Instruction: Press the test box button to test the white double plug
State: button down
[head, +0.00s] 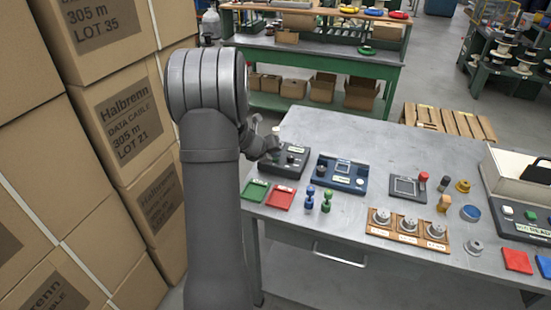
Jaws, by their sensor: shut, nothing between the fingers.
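My gripper (274,151) is shut and empty. It is at the left edge of a dark grey box (291,153) with a light label and small round controls, at the back left of the grey bench. Its fingertips are small here, and I cannot tell whether they touch the box. A blue box (343,174) with a small display stands just right of it. I cannot tell for certain which is the test box, and no button stands out clearly. A small pale shape behind my wrist is too small to name. I cannot make out the white double plug.
A green tray (255,190) and a red tray (280,196) lie in front, beside blue (310,197) and green (327,200) spool-shaped pieces. A wooden rack (407,229) holds metal parts. Stacked cartons (120,130) stand close on the left. The front middle of the bench (345,215) has bare room.

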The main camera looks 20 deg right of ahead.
aim_at(274, 162)
jog(key=shift+f, duration=0.3)
jog(key=shift+r, duration=0.15)
dwell(0.3)
jog(key=shift+r, duration=0.8)
jog(key=shift+r, duration=2.55)
notch_tip(274, 162, up, 4)
jog(key=shift+f, duration=0.1)
jog(key=shift+f, duration=0.15)
